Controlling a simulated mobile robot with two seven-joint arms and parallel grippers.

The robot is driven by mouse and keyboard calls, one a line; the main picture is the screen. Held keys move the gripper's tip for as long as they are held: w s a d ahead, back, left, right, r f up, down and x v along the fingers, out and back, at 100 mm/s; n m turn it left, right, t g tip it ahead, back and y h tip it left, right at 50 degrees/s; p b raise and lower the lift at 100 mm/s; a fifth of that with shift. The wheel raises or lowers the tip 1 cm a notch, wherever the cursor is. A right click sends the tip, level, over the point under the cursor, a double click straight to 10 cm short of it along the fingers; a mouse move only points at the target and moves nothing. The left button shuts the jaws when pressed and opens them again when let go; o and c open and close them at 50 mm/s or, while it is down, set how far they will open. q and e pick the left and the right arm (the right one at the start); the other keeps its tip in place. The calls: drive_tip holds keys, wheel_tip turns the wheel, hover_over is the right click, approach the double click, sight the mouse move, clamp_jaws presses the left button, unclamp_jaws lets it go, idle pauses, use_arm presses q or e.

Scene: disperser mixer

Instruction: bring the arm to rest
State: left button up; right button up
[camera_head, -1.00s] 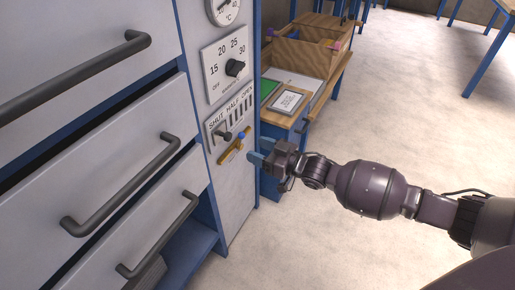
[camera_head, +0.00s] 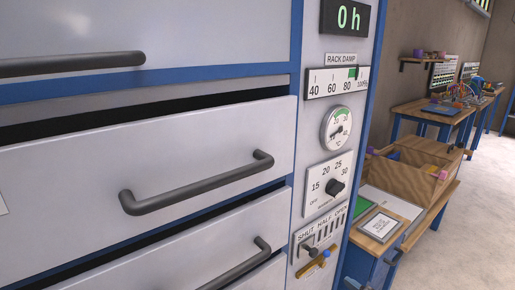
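Neither of my arms shows clearly in the head view. A small blue piece at the bottom edge, right of the lever panel, may be a fingertip of my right gripper; it is too cut off to tell whether it is open or shut. My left gripper is not in view. Nothing is seen touching the lever.
The grey cabinet's drawers (camera_head: 70,185) with dark bar handles (camera_head: 200,184) fill the left. Above the panel are a dial (camera_head: 335,187), a gauge (camera_head: 337,128) and a display (camera_head: 348,17). A wooden desk (camera_head: 405,245) stands right; floor (camera_head: 480,225) beyond is clear.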

use_arm(q)
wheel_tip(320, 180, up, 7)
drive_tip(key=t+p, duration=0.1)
drive_tip(key=p, duration=0.5)
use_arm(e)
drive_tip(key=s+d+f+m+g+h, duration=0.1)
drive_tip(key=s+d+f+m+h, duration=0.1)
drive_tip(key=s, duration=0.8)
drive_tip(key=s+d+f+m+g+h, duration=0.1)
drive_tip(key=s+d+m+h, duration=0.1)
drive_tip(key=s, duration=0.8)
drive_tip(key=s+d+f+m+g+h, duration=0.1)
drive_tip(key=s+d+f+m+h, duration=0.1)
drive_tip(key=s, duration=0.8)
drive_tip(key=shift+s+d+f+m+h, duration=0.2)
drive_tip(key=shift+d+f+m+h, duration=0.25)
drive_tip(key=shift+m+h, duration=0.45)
